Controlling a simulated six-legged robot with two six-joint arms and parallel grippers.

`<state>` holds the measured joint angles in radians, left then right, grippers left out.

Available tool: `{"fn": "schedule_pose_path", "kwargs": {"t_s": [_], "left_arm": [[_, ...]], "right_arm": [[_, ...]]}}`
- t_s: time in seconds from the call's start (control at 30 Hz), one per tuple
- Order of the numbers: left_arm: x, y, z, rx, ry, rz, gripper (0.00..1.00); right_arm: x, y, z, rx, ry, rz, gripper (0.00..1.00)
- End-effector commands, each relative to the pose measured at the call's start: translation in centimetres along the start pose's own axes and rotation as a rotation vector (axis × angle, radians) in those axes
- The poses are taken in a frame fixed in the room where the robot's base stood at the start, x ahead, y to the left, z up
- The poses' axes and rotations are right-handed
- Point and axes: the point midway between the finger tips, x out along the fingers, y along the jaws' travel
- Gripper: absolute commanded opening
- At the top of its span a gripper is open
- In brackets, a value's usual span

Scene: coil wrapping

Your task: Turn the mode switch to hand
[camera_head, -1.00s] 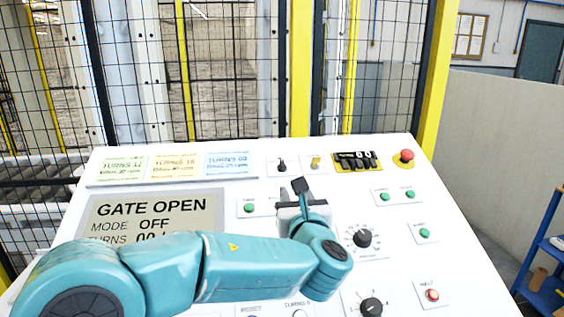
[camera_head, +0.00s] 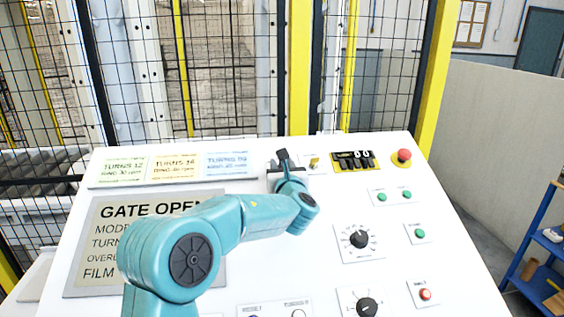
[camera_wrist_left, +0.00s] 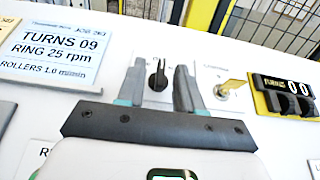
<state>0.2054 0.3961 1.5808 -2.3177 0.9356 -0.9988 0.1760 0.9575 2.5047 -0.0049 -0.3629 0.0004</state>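A small black rotary knob (camera_wrist_left: 157,76) on a white plate, likely the mode switch, shows in the left wrist view; its label is too blurred to read. My left gripper (camera_wrist_left: 161,67) is open, one finger on each side of the knob in that view; I cannot tell whether they touch it. My right gripper is not in view.
A yellow key switch (camera_head: 314,162) sits just right of my gripper, then a black counter on a yellow plate (camera_head: 356,161) and a red emergency button (camera_head: 404,155). Turns cards (camera_head: 228,164) lie to the left. A mesh fence stands behind the white panel (camera_head: 300,255).

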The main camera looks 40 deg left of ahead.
Motion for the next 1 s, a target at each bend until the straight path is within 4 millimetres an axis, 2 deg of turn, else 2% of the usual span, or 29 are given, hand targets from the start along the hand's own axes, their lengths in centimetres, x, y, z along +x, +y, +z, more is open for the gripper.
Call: {"fn": "schedule_pose_path", "kwargs": {"t_s": [0.27,0.3,0.37,0.4,0.77,1.0], "left_arm": [[0.38,-0.03,-0.07,0.001,0.0,0.0,0.36],[0.38,-0.02,-0.07,0.0,0.0,0.0,0.33],[0.37,-0.02,-0.06,0.0,0.0,0.0,0.13],[0.36,-0.01,-0.06,0.0,0.0,0.0,0.0],[0.36,-0.1,-0.07,-0.01,0.001,0.022,0.0],[0.37,-0.42,0.02,-0.06,0.0,0.132,0.0]], "right_arm": [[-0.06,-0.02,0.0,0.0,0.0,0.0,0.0],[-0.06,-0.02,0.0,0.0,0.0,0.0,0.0],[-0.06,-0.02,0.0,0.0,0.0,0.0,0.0],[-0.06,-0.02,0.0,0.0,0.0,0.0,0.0],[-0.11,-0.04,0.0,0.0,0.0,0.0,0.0],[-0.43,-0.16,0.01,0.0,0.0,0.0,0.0]]}}
